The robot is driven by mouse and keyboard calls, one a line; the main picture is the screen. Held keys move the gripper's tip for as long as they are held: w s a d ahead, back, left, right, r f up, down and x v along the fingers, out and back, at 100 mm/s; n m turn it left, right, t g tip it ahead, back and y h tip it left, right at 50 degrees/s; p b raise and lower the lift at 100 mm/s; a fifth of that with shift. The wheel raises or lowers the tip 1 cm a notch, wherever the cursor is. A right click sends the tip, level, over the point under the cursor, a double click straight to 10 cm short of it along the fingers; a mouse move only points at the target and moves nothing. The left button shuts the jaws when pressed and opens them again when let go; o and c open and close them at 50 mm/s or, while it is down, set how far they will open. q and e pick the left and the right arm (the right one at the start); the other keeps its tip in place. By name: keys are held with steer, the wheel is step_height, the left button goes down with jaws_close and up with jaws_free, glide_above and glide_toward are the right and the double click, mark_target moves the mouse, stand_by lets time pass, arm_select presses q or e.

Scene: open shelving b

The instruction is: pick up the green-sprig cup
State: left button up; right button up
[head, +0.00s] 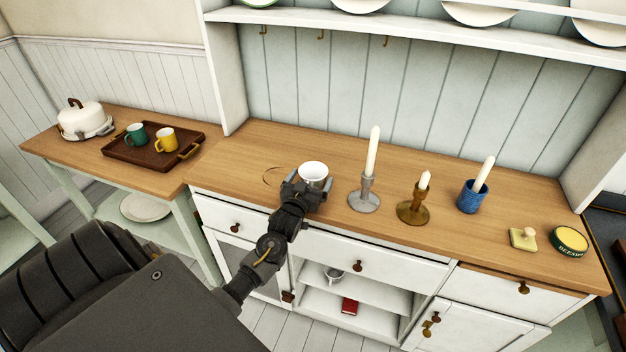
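A white cup (313,171) shows at the front middle of the wooden counter, its round open rim facing up. No green sprig can be made out on it; its lower front is hidden by my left gripper. My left gripper (309,184) reaches in from the front, with one finger on each side of the cup. Whether the fingers press on the cup or stand just clear of it is too small to tell. My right gripper is not in view.
Right of the cup stand a grey candlestick (365,196), a brass candlestick (413,211) and a blue pot (471,198) with a candle. A tray (137,156) with green and yellow mugs lies at left. A plate shelf (420,35) overhangs the back. Counter left of the cup is mostly clear.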

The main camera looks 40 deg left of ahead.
arm_select(q)
steer(key=c, duration=0.9)
steer(key=shift+c, duration=0.2)
